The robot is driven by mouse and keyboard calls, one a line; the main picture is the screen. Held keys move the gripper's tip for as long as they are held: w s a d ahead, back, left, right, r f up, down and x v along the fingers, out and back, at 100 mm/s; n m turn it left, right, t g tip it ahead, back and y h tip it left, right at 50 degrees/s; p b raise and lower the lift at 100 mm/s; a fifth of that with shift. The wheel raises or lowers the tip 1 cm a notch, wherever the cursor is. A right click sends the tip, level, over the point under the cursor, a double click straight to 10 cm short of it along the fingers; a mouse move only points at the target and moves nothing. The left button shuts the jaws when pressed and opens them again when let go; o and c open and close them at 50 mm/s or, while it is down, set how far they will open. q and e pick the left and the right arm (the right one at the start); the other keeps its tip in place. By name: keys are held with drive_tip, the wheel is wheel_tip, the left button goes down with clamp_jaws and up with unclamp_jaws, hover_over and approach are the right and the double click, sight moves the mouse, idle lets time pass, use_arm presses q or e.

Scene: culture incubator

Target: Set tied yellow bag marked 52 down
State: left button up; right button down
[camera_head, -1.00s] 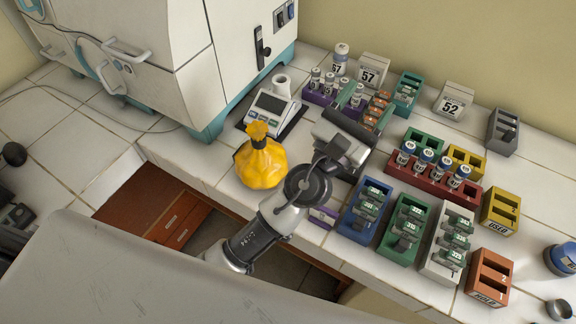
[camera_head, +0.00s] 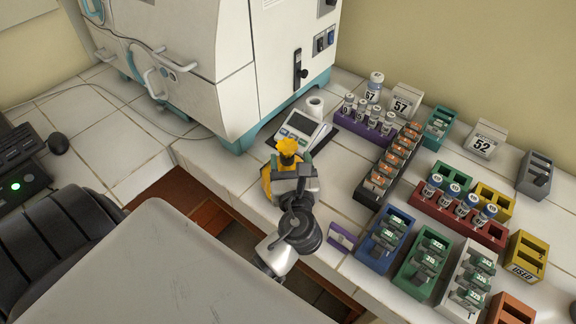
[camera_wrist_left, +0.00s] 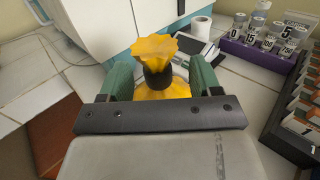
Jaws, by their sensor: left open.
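The tied yellow bag (camera_head: 287,148) stands upright on the tiled counter near its front edge, just in front of the scale. Its gathered top and dark tie show in the left wrist view (camera_wrist_left: 155,47); no number is readable on it. My left gripper (camera_head: 294,178) is at the bag and hides much of its body in the head view. In the left wrist view its green-padded fingers (camera_wrist_left: 160,80) are spread on either side of the bag's neck, with gaps visible beside the tie. My right gripper is not in view.
A scale (camera_head: 301,130) stands close behind the bag, and a large white incubator (camera_head: 230,70) is at the back left. Coloured racks, including a blue one (camera_head: 385,240), crowd the right. A white box marked 52 (camera_head: 485,139) stands at the back right. Bare tiles lie left of the bag.

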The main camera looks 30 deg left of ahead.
sight(286, 147)
use_arm(q)
drive_tip(key=p+x, duration=0.1)
drive_tip(key=x, duration=0.4)
drive_tip(key=shift+a+f, duration=0.2)
drive_tip(key=shift+s, duration=0.1)
drive_tip(key=shift+d, duration=0.1)
drive_tip(key=shift+c, duration=0.2)
drive_tip(key=shift+r, duration=0.1)
clamp_jaws()
